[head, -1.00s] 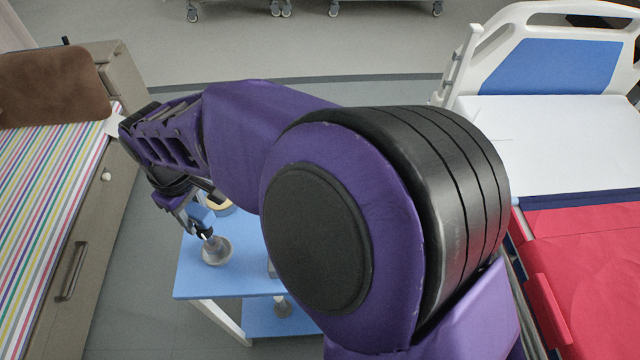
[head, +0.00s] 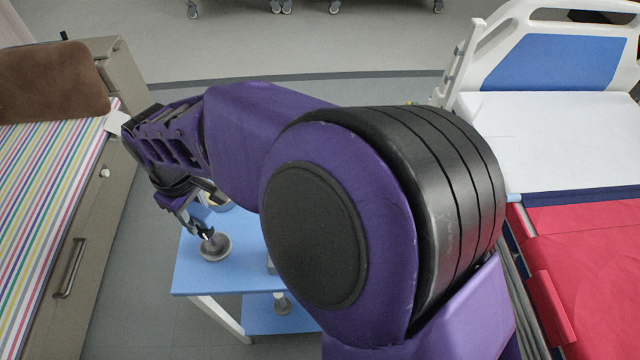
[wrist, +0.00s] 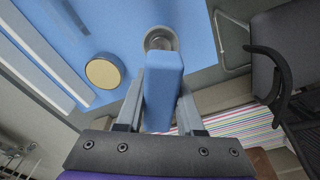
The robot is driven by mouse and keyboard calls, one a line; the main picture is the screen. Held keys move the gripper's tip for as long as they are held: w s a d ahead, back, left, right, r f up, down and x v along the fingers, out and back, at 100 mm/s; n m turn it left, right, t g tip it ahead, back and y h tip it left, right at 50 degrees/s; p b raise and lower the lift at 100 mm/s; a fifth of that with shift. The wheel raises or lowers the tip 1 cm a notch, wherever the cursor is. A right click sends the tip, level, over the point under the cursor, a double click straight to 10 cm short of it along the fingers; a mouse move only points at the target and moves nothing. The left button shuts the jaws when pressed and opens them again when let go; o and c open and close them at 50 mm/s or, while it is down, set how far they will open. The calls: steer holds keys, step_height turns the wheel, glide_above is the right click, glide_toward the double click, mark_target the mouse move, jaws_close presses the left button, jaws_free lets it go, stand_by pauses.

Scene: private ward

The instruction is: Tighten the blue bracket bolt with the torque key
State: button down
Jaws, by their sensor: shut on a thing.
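My gripper (head: 196,218) points down over the blue table (head: 190,281). In the wrist view, my gripper (wrist: 160,75) is shut on a long blue block (wrist: 163,90), which looks like the torque key's handle. A round grey metal piece (head: 217,250) stands on the table directly under the gripper. It also shows in the wrist view (wrist: 160,38), just beyond the blue block's far end. I cannot tell whether the key touches it or is seated on a bolt. No separate blue bracket bolt can be made out; the block and fingers hide the contact.
A round tan-topped piece (wrist: 103,71) sits on the table beside the gripper, mostly hidden in the head view. A striped bed (head: 40,210) stands left, and a bed with a red cover (head: 590,250) right. A grey object (head: 282,302) is on the lower shelf.

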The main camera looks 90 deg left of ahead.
stand_by(0.4)
steer(key=shift+f, duration=0.15)
steer(key=shift+c, duration=2.3)
jaws_free()
step_height(320, 180, up, 21)
steer(key=w+p, duration=0.1)
steer(key=p, duration=0.4)
steer(key=shift+w+d, duration=0.2)
steer(key=shift+d, duration=0.2)
